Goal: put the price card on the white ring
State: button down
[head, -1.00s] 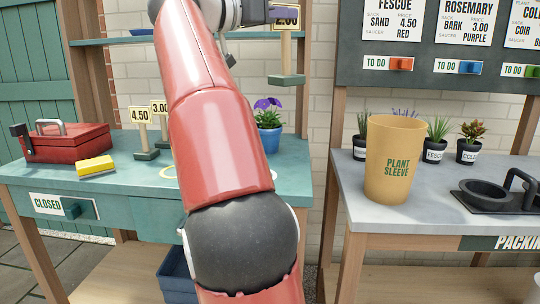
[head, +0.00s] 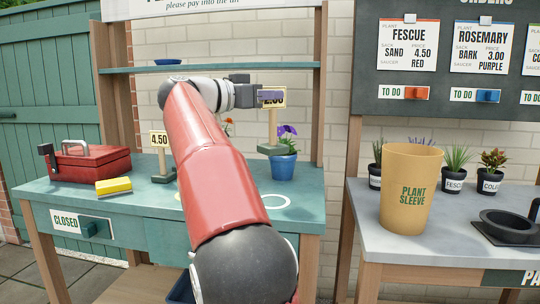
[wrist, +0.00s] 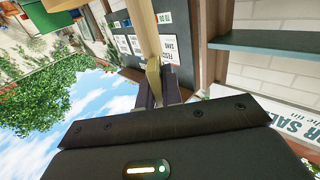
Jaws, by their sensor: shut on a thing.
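My gripper (head: 268,97) is shut on a price card (head: 272,128), gripping it near the top. The card has a yellow sign, partly covered by the gripper, a pale wooden post and a dark green foot. It hangs upright in the air, its foot overlapping the blue flower pot in the head view. In the wrist view, the post (wrist: 144,28) runs up from between the fingers (wrist: 158,90).
A 4.50 price card (head: 160,158) stands left of my arm, near a yellow block (head: 114,186) and a red toolbox (head: 91,165). The blue pot (head: 283,167) with purple flowers stands behind the ring. A shelf (head: 225,67) runs above the table.

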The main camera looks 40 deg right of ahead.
aim_at(262, 149)
notch_tip(262, 149, down, 12)
jog(key=b, duration=0.4)
jog(key=shift+f, duration=0.25)
jog(key=c, duration=1.6)
grip_release()
jog(key=shift+o, duration=0.2)
jog(key=shift+r, duration=0.15)
jog(key=a, duration=1.2)
jog(key=shift+w+p, duration=0.4)
jog(key=shift+w, duration=0.05)
